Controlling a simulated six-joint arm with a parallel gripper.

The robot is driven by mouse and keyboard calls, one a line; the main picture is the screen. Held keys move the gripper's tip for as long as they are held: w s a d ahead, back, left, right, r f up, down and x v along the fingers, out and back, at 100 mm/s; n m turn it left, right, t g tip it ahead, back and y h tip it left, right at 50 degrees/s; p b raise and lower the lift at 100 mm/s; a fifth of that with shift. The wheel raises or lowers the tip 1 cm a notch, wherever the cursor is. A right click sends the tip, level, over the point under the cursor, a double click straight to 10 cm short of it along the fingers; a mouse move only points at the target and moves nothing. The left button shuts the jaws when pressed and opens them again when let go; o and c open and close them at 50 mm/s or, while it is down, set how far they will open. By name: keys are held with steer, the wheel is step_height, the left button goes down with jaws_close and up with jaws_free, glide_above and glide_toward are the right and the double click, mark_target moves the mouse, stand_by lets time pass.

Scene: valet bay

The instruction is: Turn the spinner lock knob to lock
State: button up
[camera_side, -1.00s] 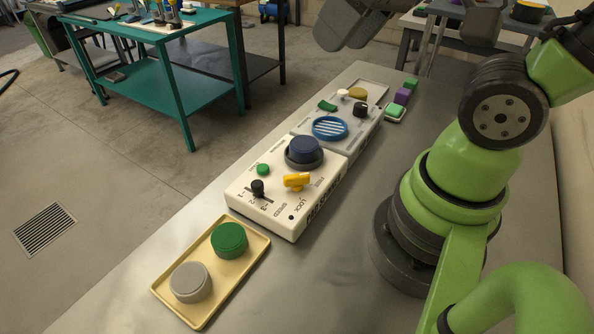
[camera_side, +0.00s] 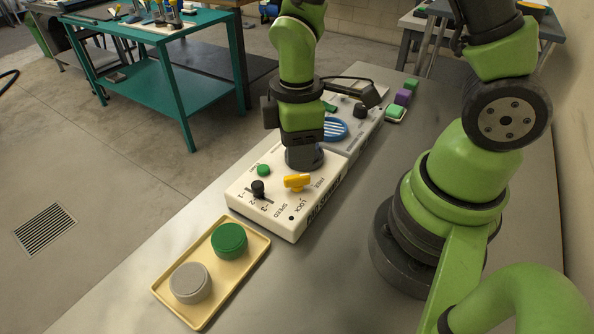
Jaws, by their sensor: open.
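The spinner lock knob is a yellow knob (camera_side: 297,182) on the near white control panel (camera_side: 262,211), between the printed words FREE and LOCK. I cannot tell exactly which mark it points at. My gripper (camera_side: 303,140) hangs over the dark round spinner (camera_side: 304,159), just behind the yellow knob, and hides the spinner's blue cap. It is open. Its fingertips are hard to make out against the dark spinner, so I cannot tell whether they touch it. The yellow knob is clear of my gripper in the picture.
A black slider knob (camera_side: 258,188) and a green button (camera_side: 264,170) sit left of the yellow knob. A yellow tray (camera_side: 207,316) with green and grey round pieces lies in front. A blue slotted disc (camera_side: 336,129) is behind. Bare bench lies right of the panel.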

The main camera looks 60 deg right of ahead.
mark_target(297, 176)
steer(key=shift+f, duration=3)
jaws_close()
